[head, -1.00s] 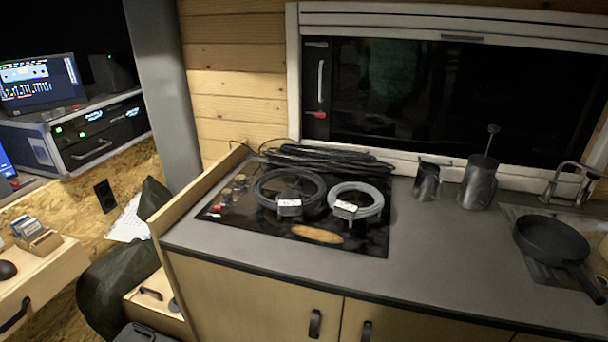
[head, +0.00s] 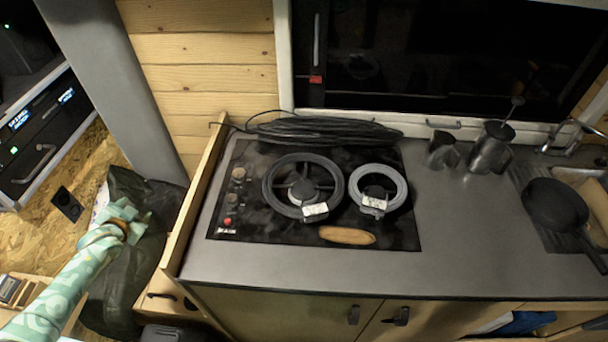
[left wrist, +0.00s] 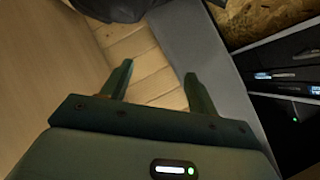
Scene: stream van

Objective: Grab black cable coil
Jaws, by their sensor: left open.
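A round black cable coil (head: 343,187) with a white tag lies on the dark glass hob (head: 232,212). Right beside it lies a slightly smaller grey cable coil (head: 402,186), also tagged. A long loose black cable bundle (head: 320,131) lies along the back of the hob. My left gripper (head: 136,212) is at the left in the head view, beyond the counter's wooden side panel and well apart from the coils. In the left wrist view the left gripper (left wrist: 158,69) is open with nothing between its fingers. My right gripper is out of view.
The raised wooden side panel (head: 200,200) stands between my left gripper and the hob. A wooden oval piece (head: 346,235) lies at the hob's front. Metal jugs (head: 490,150) and a black pan (head: 556,205) are at the right. The counter between is clear.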

